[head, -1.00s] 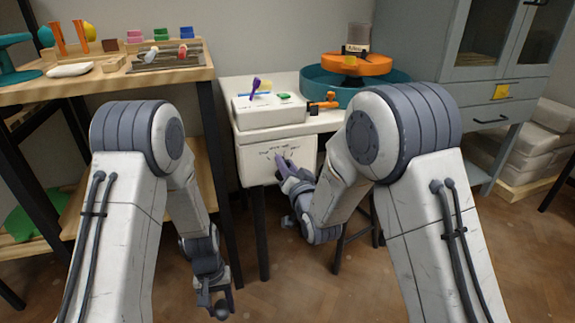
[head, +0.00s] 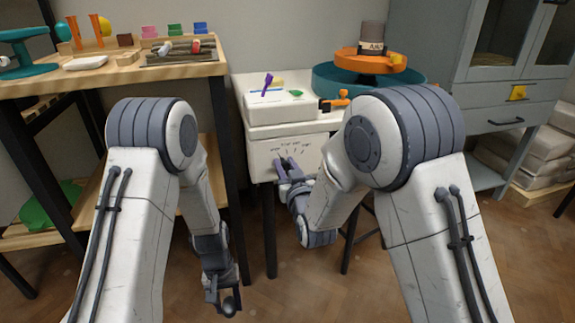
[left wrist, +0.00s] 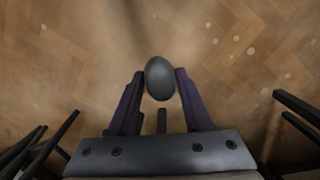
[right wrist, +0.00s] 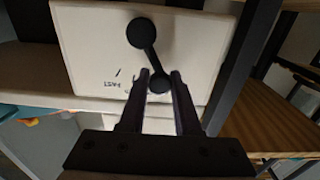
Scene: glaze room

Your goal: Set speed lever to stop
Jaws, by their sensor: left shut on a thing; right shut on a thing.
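The speed lever (right wrist: 150,50) is a dark arm with a round pivot on a white control panel (right wrist: 85,35). My right gripper (right wrist: 160,82) is shut on the lever's knob. In the right wrist view the panel appears upside down, with "FAST" readable left of the lever; other marks by the fingers are hidden. In the head view my right gripper (head: 284,166) is at the panel front (head: 315,148) and covers the lever. My left gripper (head: 226,302) hangs low, away from the panel, shut on a dark grey egg-shaped thing (left wrist: 160,78).
A teal basin (head: 330,80) with an orange wheel head (head: 370,62) and a labelled container (head: 371,38) stands above the panel. A wooden workbench (head: 40,88) is at left, a grey cabinet (head: 470,95) at right. Dark table legs flank the open floor under my left gripper.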

